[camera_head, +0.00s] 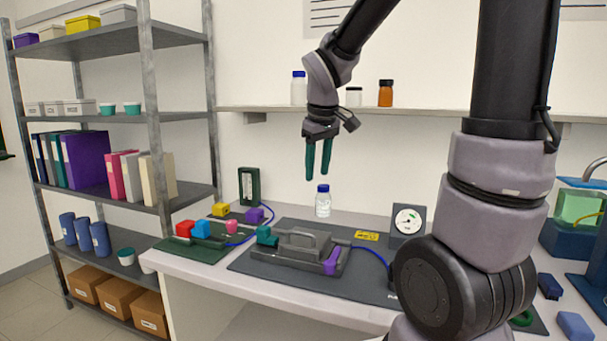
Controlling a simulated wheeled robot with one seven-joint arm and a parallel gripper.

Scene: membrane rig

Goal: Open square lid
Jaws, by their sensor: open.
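The square lid (298,243) appears to be the grey piece with an arched handle on top of the dark grey rig (272,259) on the bench. It looks closed. A teal clamp-like block (267,236) sits at the rig's left end and a purple one (332,261) at its right end. My gripper (318,176) has teal fingers that point down and stand apart with nothing between them. It is in the air well above the rig, apart from the lid.
A blue-capped bottle (323,204) stands behind the rig, below my gripper. A dial gauge (408,222) stands to the right. Coloured blocks sit on a green mat (182,247) to the left. A wall shelf (420,112) runs behind my arm. A metal rack (152,100) stands at the left.

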